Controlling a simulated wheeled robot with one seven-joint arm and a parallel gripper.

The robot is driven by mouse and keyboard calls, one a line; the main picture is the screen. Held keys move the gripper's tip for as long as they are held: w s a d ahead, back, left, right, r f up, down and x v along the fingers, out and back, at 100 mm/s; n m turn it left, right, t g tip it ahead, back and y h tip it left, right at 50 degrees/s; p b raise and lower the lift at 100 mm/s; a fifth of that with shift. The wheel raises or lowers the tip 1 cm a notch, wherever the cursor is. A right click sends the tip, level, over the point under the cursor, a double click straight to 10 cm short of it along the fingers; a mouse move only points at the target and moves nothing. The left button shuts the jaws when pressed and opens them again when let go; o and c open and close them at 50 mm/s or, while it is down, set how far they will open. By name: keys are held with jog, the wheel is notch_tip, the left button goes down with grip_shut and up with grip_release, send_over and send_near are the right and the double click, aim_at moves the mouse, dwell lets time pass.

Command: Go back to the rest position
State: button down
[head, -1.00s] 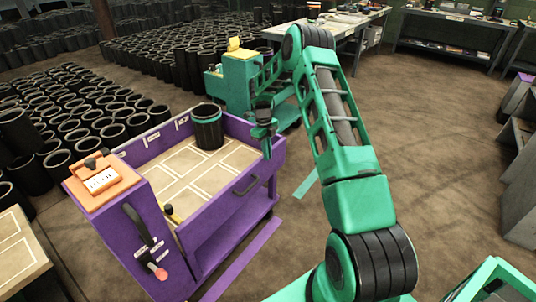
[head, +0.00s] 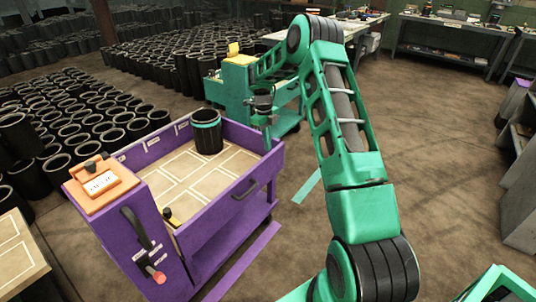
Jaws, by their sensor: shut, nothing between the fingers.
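A green cart (head: 236,82) stands behind my gripper. Many black sleeves (head: 85,120) fill the floor at left. Workbenches (head: 455,30) line the back, and grey shelving (head: 522,190) stands at right. The brown floor (head: 430,120) between is clear.

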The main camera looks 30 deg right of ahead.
jog(key=s+r+n+h, duration=0.1)
jog(key=s+r+n, duration=1.1)
jog(key=s+r, duration=0.85)
jog(key=s+a+n, duration=0.2)
jog(key=s+n, duration=0.2)
jog(key=s, duration=0.5)
jog(key=s+a+r+n+y, duration=0.1)
jog(key=s+a+n, duration=0.2)
jog(key=s, duration=0.6)
jog(key=s+a+n+t, duration=0.1)
jog(key=s+a+n, duration=0.2)
jog(key=s+n, duration=0.3)
jog(key=s, duration=0.4)
jog(key=shift+r+y, duration=0.2)
jog(key=shift+y, duration=0.1)
jog(key=shift+s, duration=0.1)
jog(key=shift+w+f, duration=0.25)
jog(key=shift+w, duration=0.35)
